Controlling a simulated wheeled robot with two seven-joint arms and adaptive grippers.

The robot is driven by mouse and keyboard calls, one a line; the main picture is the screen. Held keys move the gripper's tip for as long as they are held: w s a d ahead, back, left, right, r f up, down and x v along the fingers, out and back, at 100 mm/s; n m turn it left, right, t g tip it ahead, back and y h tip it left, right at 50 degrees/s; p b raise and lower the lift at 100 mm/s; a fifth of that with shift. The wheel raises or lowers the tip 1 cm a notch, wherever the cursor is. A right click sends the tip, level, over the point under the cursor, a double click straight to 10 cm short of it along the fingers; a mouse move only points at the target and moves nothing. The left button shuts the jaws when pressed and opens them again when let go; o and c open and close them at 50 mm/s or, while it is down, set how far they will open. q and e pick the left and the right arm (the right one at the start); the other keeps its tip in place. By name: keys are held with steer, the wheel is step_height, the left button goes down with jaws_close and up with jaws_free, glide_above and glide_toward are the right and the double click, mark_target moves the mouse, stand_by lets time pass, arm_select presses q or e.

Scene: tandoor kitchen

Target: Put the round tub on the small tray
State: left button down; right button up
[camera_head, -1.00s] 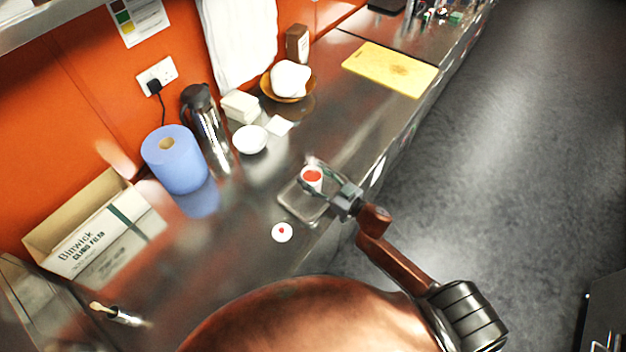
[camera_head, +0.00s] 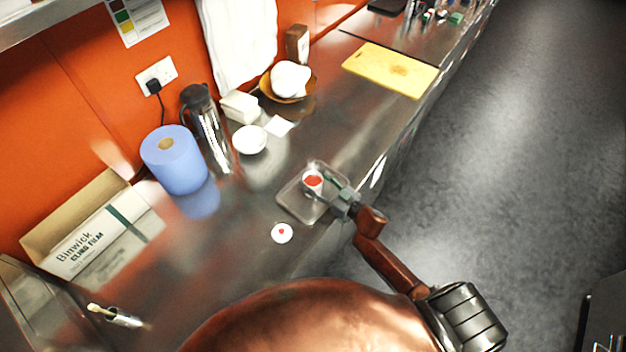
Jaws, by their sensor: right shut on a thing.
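The round tub (camera_head: 311,188), white with a red top, is over the small metal tray (camera_head: 294,208) near the counter's front edge. My right gripper (camera_head: 318,181) comes in from the right and is shut on the tub. The tub looks upright. Whether its base touches the tray cannot be told from this angle. The gripper's fingers hide part of the tub and the tray's right side. My left gripper is not in view.
A white disc with a red centre (camera_head: 282,233) lies just in front of the tray. A white bowl (camera_head: 250,139), steel flask (camera_head: 207,125), blue paper roll (camera_head: 174,160) and cling film box (camera_head: 95,240) stand behind. A yellow board (camera_head: 390,70) lies farther right.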

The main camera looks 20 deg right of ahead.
steer(key=o, duration=1.5)
steer(key=v, duration=1.2)
steer(key=shift+r, duration=0.2)
